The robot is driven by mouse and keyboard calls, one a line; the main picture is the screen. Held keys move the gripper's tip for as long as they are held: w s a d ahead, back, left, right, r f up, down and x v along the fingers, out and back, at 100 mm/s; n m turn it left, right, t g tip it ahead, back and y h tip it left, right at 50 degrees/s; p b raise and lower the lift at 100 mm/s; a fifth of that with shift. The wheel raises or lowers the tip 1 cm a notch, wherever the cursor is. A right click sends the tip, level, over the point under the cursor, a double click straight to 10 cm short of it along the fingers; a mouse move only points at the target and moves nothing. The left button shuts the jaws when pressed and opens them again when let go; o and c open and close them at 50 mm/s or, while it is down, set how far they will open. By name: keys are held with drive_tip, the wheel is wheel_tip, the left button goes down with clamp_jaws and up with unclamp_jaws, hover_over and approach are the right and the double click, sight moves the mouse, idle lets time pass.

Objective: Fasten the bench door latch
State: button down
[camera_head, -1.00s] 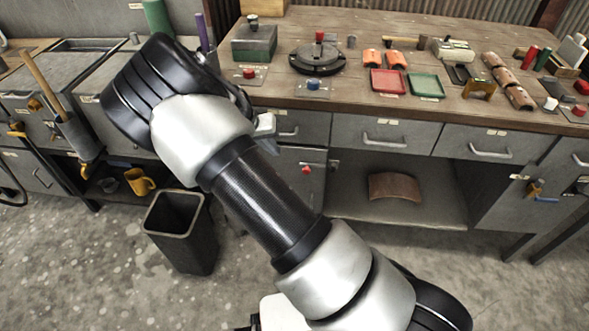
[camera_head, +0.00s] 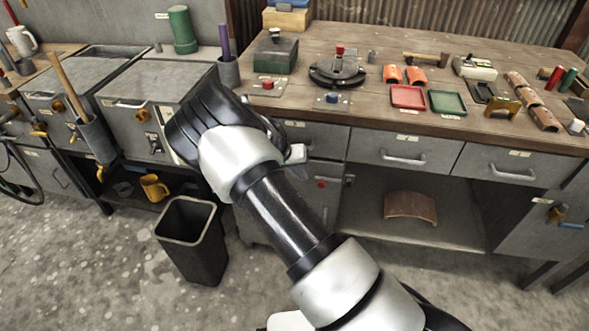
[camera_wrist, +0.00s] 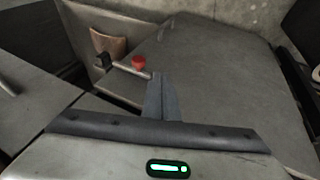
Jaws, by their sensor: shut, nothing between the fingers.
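The bench door (camera_head: 302,210) is a grey panel under the left end of the workbench, partly hidden by my arm. Its latch has a red knob (camera_head: 321,184) and a small bracket (camera_head: 349,180) at the door's right edge. In the wrist view the red knob (camera_wrist: 138,62) stands on a metal bar that runs toward a dark bracket (camera_wrist: 103,61). I cannot tell whether the bar sits in the bracket. My gripper (camera_wrist: 155,77) is shut and empty, its tips beside the knob and bar. In the head view it is mostly hidden behind my arm.
An open shelf right of the door holds a curved brown piece (camera_head: 410,205). Drawers with handles (camera_head: 403,158) lie above it. A black bin (camera_head: 192,245) stands on the floor left of the door. Red (camera_head: 407,97) and green (camera_head: 447,103) trays lie on the benchtop.

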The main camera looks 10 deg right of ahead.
sight(324, 180)
drive_tip(key=d, duration=0.1)
drive_tip(key=d+f, duration=0.2)
drive_tip(key=shift+s+d, duration=0.3)
drive_tip(key=shift+d, duration=0.1)
drive_tip(key=shift+s+d, duration=0.35)
drive_tip(key=shift+d, duration=0.6)
drive_tip(key=shift+s+d, duration=0.3)
drive_tip(key=shift+d, duration=0.6)
drive_tip(key=shift+r, duration=0.1)
